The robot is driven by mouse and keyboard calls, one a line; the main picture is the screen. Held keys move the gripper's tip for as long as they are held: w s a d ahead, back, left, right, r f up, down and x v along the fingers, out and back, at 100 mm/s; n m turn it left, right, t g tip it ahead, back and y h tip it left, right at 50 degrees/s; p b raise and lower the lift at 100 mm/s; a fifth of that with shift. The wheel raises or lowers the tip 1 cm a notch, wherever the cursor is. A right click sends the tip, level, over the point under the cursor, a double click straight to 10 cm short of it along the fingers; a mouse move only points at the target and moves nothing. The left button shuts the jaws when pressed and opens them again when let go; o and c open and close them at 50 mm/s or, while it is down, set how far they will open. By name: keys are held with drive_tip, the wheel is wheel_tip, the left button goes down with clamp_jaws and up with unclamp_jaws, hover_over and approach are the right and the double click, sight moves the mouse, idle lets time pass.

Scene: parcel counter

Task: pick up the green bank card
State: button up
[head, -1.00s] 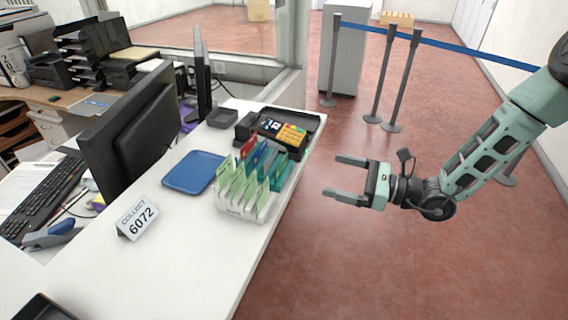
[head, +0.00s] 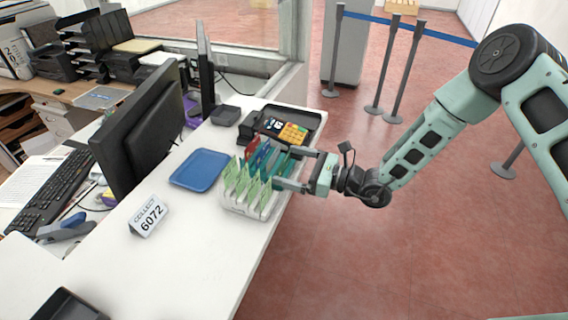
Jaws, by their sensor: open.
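A white rack (head: 240,209) stands at the counter's right edge. Several light green cards or slips (head: 240,184) stand upright in its front slots. Behind them stand a red card (head: 252,147), a blue card (head: 262,153) and a teal-green card (head: 281,163), which looks like the green bank card. My gripper (head: 277,168) is open and points left at the rack's right side. Its fingertips are at the teal-green card, one on the far side and one on the near side in the picture. Whether they touch it I cannot tell; the fingers partly cover it.
A blue tray (head: 200,170) lies to the left, and a "COLLECT 6072" sign (head: 149,216) stands nearer. The monitor (head: 140,120) is further left.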

drive_tip(key=c, duration=1)
drive_tip(key=shift+r, duration=0.1)
